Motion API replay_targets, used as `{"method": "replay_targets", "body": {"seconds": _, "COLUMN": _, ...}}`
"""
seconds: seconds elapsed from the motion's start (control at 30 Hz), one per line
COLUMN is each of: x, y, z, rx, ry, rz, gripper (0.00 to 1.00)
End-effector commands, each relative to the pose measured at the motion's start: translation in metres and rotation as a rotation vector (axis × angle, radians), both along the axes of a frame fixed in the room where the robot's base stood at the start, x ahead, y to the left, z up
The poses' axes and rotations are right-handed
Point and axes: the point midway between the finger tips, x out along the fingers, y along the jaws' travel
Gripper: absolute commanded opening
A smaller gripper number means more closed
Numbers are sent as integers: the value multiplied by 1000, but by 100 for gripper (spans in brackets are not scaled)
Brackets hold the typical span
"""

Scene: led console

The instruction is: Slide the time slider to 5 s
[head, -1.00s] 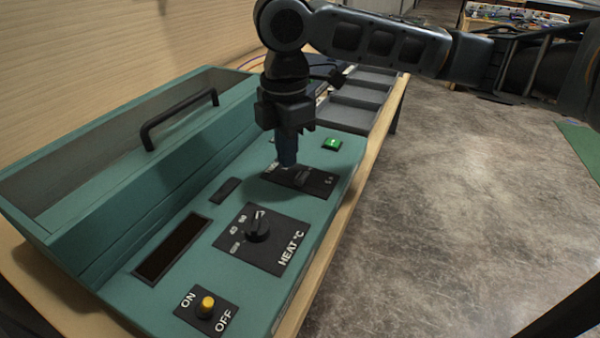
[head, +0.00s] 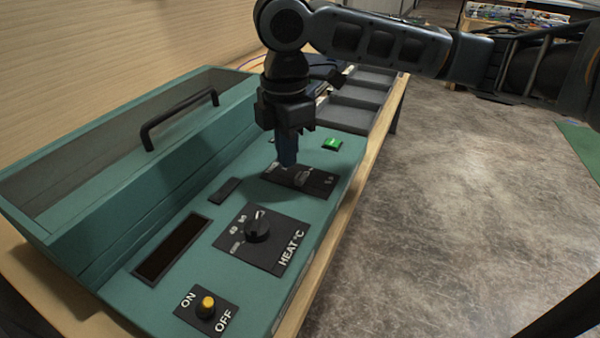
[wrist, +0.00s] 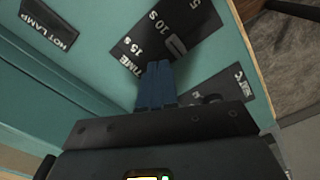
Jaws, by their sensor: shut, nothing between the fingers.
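The time slider's black plate (head: 320,184) lies on the teal console. In the wrist view the plate (wrist: 203,45) carries the labels TIME, 15 s, 10 s and a partly cut-off 5. The slider's small grey knob (wrist: 176,45) stands beside the 10 s label. It also shows in the head view (head: 302,178). My gripper (head: 288,164) is shut and empty, pointing down over the left part of the plate. In the wrist view its blue fingertips (wrist: 158,66) are just on the TIME side of the knob; I cannot tell whether they touch it.
A heat dial (head: 257,229), a yellow ON/OFF switch (head: 207,304), a dark display (head: 173,249) and a green button (head: 332,144) share the panel. A tall black handle (head: 180,118) stands behind. Grey trays (head: 358,97) lie beyond the console.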

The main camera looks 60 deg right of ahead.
Motion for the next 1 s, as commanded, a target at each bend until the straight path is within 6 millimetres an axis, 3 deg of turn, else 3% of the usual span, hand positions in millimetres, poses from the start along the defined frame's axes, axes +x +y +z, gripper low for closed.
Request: {"method": "replay_targets", "body": {"seconds": 1.0, "x": 0, "y": 0, "z": -26, "rx": 0, "ry": 1, "rz": 0, "gripper": 0}}
